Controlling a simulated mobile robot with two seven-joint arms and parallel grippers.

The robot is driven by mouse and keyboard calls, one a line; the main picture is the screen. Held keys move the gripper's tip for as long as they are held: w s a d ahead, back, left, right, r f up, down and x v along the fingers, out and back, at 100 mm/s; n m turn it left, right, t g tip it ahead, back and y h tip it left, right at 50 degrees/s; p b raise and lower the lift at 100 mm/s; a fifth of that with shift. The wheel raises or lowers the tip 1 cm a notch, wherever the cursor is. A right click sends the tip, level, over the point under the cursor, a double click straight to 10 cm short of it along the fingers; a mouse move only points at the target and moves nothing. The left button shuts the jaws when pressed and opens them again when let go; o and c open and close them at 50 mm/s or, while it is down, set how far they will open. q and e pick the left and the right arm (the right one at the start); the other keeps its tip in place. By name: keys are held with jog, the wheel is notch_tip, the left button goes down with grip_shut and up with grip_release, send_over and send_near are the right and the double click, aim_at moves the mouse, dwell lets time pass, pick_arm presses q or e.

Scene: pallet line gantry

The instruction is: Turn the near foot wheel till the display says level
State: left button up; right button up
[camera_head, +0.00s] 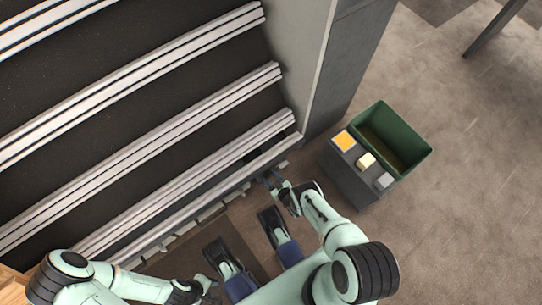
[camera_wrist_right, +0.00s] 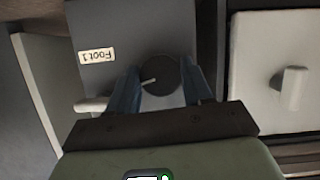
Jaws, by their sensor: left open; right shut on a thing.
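The near foot wheel (camera_wrist_right: 162,84) shows in the right wrist view as a dark disc with a pale line on it. It sits on a grey panel with a white label (camera_wrist_right: 97,56) reading FOOT 1, upside down. My right gripper (camera_head: 269,181) is at the lower right end of the conveyor frame, its two blue fingers on either side of the wheel, shut on it. My left gripper (camera_head: 208,282) is open, low in the head view and away from the wheel.
The slatted pallet line (camera_head: 140,139) fills the left. A grey post (camera_head: 338,65) stands behind the right gripper. A grey cabinet (camera_head: 350,182) with small blocks and a green bin (camera_head: 417,135) stands right. A white box with a knob (camera_wrist_right: 254,70) sits beside the wheel's panel.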

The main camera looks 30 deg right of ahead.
jog(key=n+h, duration=0.2)
jog(key=n, duration=0.1)
jog(key=shift+a, duration=0.1)
jog(key=shift+w+n+t+h, duration=0.1)
jog(key=shift+n+t+h, duration=0.2)
jog(key=shift+n+h, duration=0.45)
jog(key=o, duration=1)
jog(key=shift+o, duration=0.2)
